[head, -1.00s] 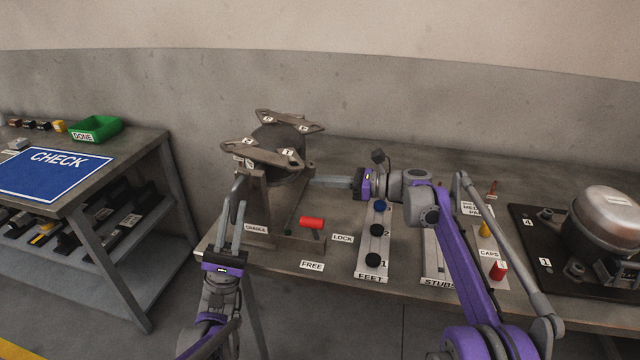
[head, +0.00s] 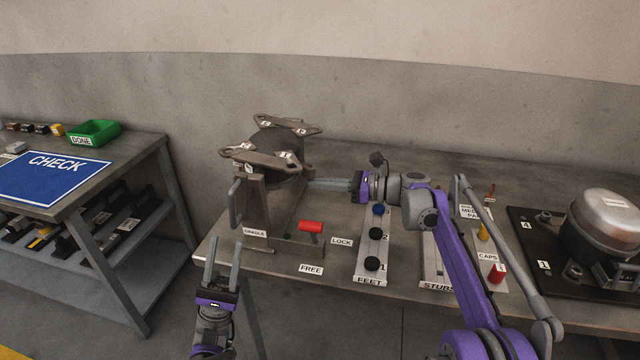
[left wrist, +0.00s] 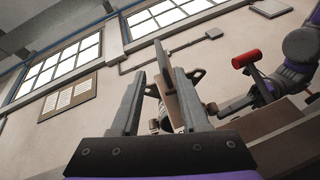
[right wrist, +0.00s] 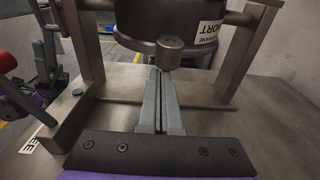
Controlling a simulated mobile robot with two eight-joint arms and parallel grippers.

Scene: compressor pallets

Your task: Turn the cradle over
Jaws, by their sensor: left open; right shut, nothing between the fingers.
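The cradle (head: 259,205) is a brown-grey metal frame at the left end of the bench. It carries a dark round body (head: 277,165) with numbered foot plates (head: 265,158) on top. A grey handle (head: 235,203) is on its left side. The red lever (head: 310,226) is in front, near the LOCK label. My left gripper (head: 223,256) is open and empty, in front of and below the handle, apart from it. My right gripper (head: 314,184) is shut and empty at the cradle's right side. In the right wrist view its fingertips are close to a round boss (right wrist: 169,52); contact is unclear.
The feet rack (head: 372,250), stubs rack (head: 435,262) and caps (head: 496,273) stand right of the cradle. A compressor (head: 603,225) sits on a dark pallet (head: 530,250). A second bench at left holds a blue CHECK mat (head: 50,172) and green DONE bin (head: 95,132).

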